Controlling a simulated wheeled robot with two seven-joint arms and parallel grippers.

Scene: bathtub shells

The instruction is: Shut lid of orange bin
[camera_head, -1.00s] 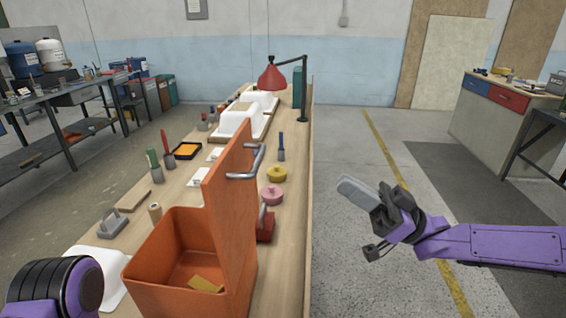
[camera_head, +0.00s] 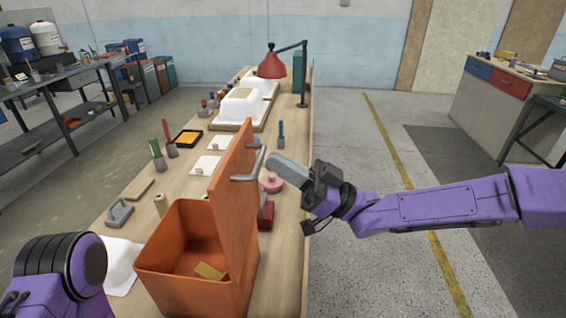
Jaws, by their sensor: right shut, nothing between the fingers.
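The orange bin (camera_head: 185,292) stands at the near end of the wooden bench. Its orange lid (camera_head: 234,205) is up, close to upright on the bin's right side, with a grey bar handle (camera_head: 248,165) on its outer face. A small yellowish block (camera_head: 210,271) lies inside the bin. My right gripper (camera_head: 272,160) is shut and empty. In the picture its fingertips are just right of the lid's handle; whether they touch cannot be told. My left arm (camera_head: 60,275) shows at the lower left, with its gripper out of frame.
A pink round container (camera_head: 271,184) and a red object (camera_head: 266,216) are on the bench right of the lid. A red lamp (camera_head: 272,66), white tub shells (camera_head: 243,105) and several hand tools stand farther back. The floor right of the bench is clear.

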